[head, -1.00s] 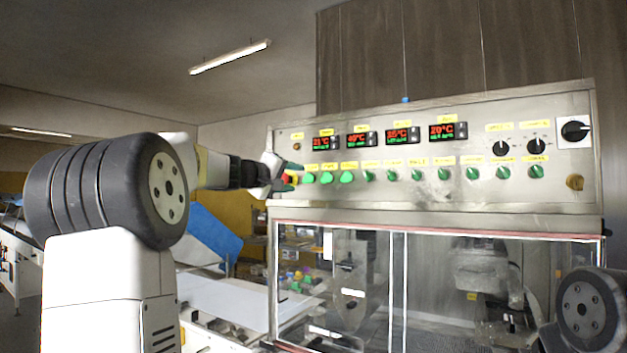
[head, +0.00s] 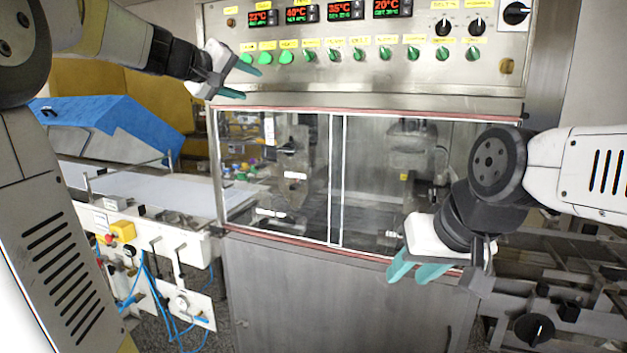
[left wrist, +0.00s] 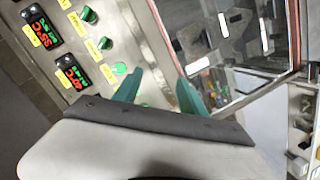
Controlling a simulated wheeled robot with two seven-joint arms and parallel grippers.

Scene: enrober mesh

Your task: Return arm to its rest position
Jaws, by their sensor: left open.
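My left gripper (head: 250,84) is open and empty in the head view, in front of the lower left corner of the steel control panel (head: 350,78). Its teal fingers lie just below and left of the green knobs (head: 286,57). In the left wrist view the two fingers of this gripper (left wrist: 159,88) are spread with nothing between them, and the panel (left wrist: 105,18) fills the upper left. My right gripper (head: 407,276) hangs in front of the lower edge of the glass doors, its fingers apart and pointing down, with nothing seen between them.
Glass sliding doors (head: 285,190) with a red-edged frame sit below the panel. A conveyor (head: 150,190) with a blue cover (head: 120,115) stands at the left, with hoses and fittings below. Metal rails (head: 560,260) lie at the right, near my right arm.

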